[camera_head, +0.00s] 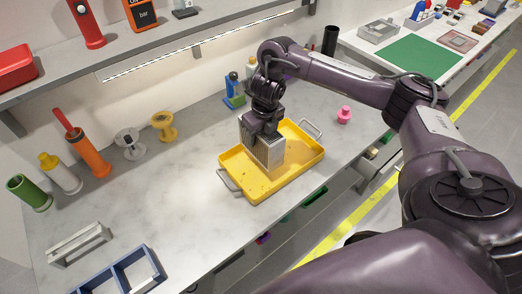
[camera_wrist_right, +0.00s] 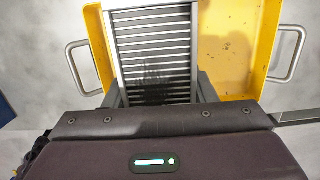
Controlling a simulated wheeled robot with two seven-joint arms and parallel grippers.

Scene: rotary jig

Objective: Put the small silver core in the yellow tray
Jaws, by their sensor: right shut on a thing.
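The silver core (camera_head: 266,153) is a boxy metal block, and in the wrist view its finned face (camera_wrist_right: 155,45) shows. My right gripper (camera_head: 260,132) is shut on it, pointing down, with the core upright below the palm. The core is over the left-back part of the yellow tray (camera_head: 290,173), within its outline. I cannot tell whether its bottom touches the tray floor. The tray also shows in the wrist view (camera_wrist_right: 235,55), its right part empty. My left gripper is not in view.
Silver handles stick out at both tray ends. A blue frame (camera_head: 118,272) lies front left. The table between is clear.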

